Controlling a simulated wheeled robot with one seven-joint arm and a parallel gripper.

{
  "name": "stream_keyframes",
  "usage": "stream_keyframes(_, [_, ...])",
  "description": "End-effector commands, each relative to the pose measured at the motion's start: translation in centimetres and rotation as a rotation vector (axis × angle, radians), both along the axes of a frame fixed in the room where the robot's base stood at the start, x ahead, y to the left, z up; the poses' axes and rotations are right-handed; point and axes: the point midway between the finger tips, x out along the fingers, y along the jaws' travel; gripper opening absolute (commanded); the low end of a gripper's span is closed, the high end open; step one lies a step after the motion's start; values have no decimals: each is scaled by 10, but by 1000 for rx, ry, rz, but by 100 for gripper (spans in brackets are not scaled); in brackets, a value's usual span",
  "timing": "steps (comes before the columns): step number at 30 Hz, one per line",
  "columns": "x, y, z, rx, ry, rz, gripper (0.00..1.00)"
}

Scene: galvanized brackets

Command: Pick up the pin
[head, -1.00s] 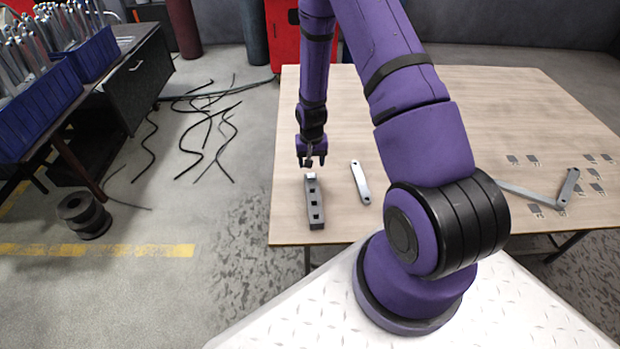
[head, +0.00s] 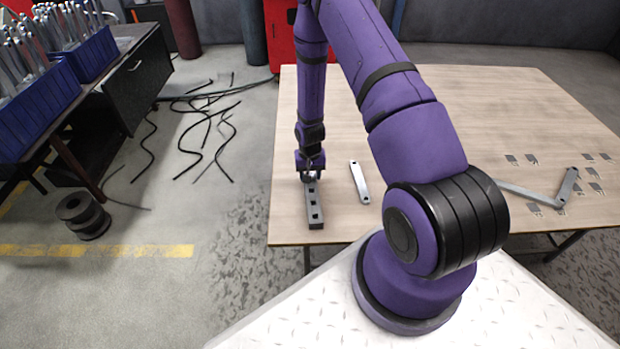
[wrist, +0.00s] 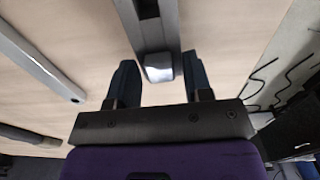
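The pin shows in the wrist view as a pale metal block-shaped top (wrist: 158,67) standing at the end of a dark grey holder block (wrist: 150,36). The holder block also shows in the head view (head: 315,213), lying on the table with several square sockets along its top. My gripper (head: 309,180) is low over the holder's far end and hides most of the pin there. In the wrist view my gripper (wrist: 160,82) is open, with one dark finger on each side of the pin and a gap visible on both sides.
A flat metal bracket with end holes (head: 360,182) lies right of the holder. An angled bracket (head: 567,188) and several small plates (head: 512,159) lie at the table's right. The wooden table (head: 480,110) has clear room in the middle. Its left edge is close to the holder.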

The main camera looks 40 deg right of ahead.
Motion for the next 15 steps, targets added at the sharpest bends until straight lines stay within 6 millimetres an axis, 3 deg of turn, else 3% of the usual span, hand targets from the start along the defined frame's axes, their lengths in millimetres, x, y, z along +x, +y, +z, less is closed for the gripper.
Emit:
stream_keyframes(1, [0, 0, 0, 0, 0, 0, 34])
stream_keyframes(5, [0, 0, 0, 0, 0, 0, 5])
stream_keyframes(6, [0, 0, 0, 0, 0, 0, 1])
stream_keyframes(15, [0, 0, 2, 0, 0, 0, 1])
